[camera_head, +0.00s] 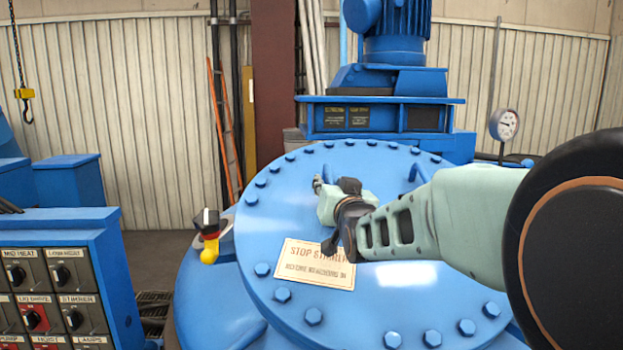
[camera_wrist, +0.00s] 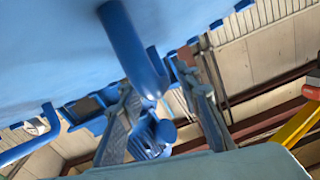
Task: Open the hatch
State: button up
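The hatch is a large round blue lid (camera_head: 380,290) with bolts around its rim, in the middle of the head view. A pale sign (camera_head: 315,265) on it reads "STOP STIRRER". My gripper (camera_head: 318,184) is over the lid's upper left part. In the wrist view its two fingers (camera_wrist: 168,118) are apart, with a bent blue handle bar (camera_wrist: 128,45) reaching down between or just in front of them; I cannot tell if they touch it. Another blue handle (camera_head: 415,170) shows on the lid beside my arm, partly hidden. The lid looks closed.
A control panel (camera_head: 45,285) is at the lower left. A blue motor unit (camera_head: 390,90) stands behind the lid, and a gauge (camera_head: 504,124) at the right. A crane hook (camera_head: 26,100) hangs at the left.

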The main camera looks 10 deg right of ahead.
jog(key=shift+w, duration=0.15)
jog(key=shift+c, duration=0.4)
grip_shut()
jog(key=shift+r, duration=0.1)
